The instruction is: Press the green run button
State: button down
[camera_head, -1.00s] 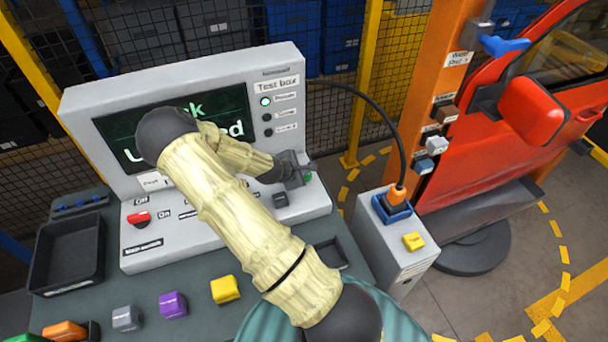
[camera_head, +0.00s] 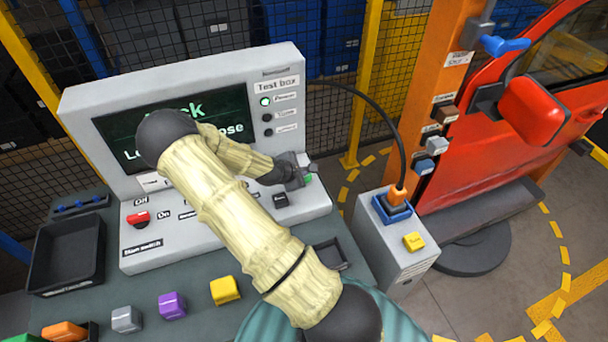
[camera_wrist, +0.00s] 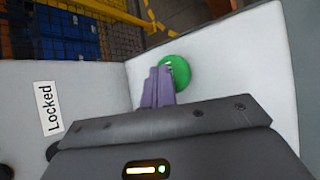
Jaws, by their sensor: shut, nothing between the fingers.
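The green run button (camera_wrist: 177,70) is a round green button on the test box's light panel. In the wrist view my gripper (camera_wrist: 165,70) is shut, with its purple-grey fingertips over the left part of the button; whether they touch it, I cannot tell. In the head view my gripper (camera_head: 309,172) is at the right end of the test box panel, and a bit of the green button (camera_head: 308,179) shows beside the fingertips. The test box (camera_head: 76,104) has a dark screen (camera_head: 115,129) with green text, partly hidden by my arm. Its top indicator lamp (camera_head: 265,101) is lit green.
Coloured blocks and a black tray (camera_head: 68,255) are on the bench. A grey cabinet (camera_head: 385,240) with a plugged cable stands right, near the red car door (camera_head: 470,165).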

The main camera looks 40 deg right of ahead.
jog(key=shift+r+p, duration=0.65)
jog(key=shift+r, duration=0.2)
jog(key=shift+r+p, duration=2.05)
jog(key=shift+r, duration=0.45)
notch_tip(320, 180, up, 8)
jog(key=p, duration=0.6)
jog(key=shift+r+p, duration=0.25)
jog(key=shift+p, duration=0.1)
